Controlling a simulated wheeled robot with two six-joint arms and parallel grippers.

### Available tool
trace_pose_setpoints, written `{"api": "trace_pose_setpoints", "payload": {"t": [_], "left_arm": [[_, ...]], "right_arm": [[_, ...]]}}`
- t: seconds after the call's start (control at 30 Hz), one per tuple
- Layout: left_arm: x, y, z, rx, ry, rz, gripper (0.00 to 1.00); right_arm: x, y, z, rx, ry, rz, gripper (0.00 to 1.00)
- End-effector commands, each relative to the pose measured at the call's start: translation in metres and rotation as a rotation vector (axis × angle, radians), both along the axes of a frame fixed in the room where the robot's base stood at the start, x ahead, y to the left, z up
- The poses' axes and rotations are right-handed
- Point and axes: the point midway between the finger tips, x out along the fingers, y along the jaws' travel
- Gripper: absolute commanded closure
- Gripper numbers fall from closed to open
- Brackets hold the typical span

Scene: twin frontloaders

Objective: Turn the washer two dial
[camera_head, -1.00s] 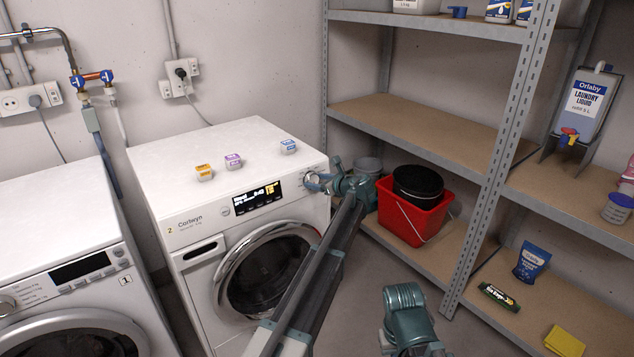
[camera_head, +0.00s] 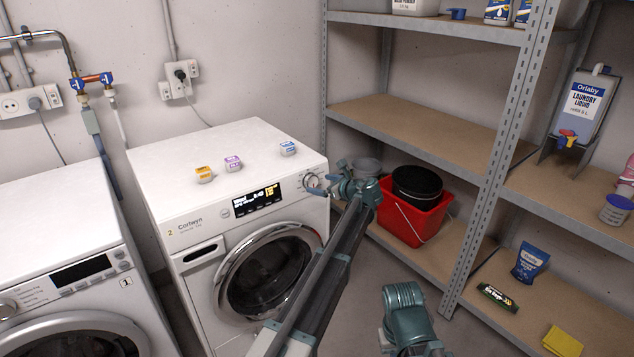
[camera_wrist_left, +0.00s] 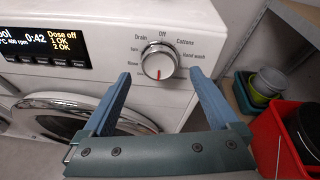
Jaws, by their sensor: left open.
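Washer two (camera_head: 190,245) is the white machine marked 2 in the middle of the head view. Its round silver dial (camera_head: 311,181) sits at the right end of the control panel, beside the lit display. In the left wrist view the dial (camera_wrist_left: 159,62) faces me, with its red mark pointing down; labels such as Off, Drain and Cottons ring it. My left gripper (camera_head: 326,186) is open and empty in front of the dial. In the wrist view its blue fingers (camera_wrist_left: 159,76) stand apart, to the left and right below the dial, and appear clear of it.
Another washer (camera_head: 60,235) stands at the left. Three small boxes, one being purple (camera_head: 233,163), lie on washer two. A red bucket (camera_head: 408,220) and metal shelving (camera_head: 425,140) stand close on the right. A teal part of my right arm shows at the bottom.

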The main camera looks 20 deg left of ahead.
Motion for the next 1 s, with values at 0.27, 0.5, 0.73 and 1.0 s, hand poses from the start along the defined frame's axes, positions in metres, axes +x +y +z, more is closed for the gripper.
{"api": "trace_pose_setpoints", "payload": {"t": [0.27,0.5,0.73,1.0], "left_arm": [[-0.036,-0.047,0.025,0.0,0.0,-0.002,0.05],[-0.054,-0.073,0.035,-0.001,0.0,-0.001,0.05],[-0.06,-0.081,0.037,0.0,0.0,0.001,0.05],[-0.06,-0.081,0.036,-0.002,-0.001,0.001,0.05]], "right_arm": [[0.0,0.0,0.025,0.0,0.0,0.0,1.0],[0.0,0.0,0.035,0.0,0.0,0.0,1.0],[0.0,0.0,0.037,0.0,0.0,0.0,1.0],[0.0,0.0,0.037,0.0,0.0,0.0,1.0]]}}
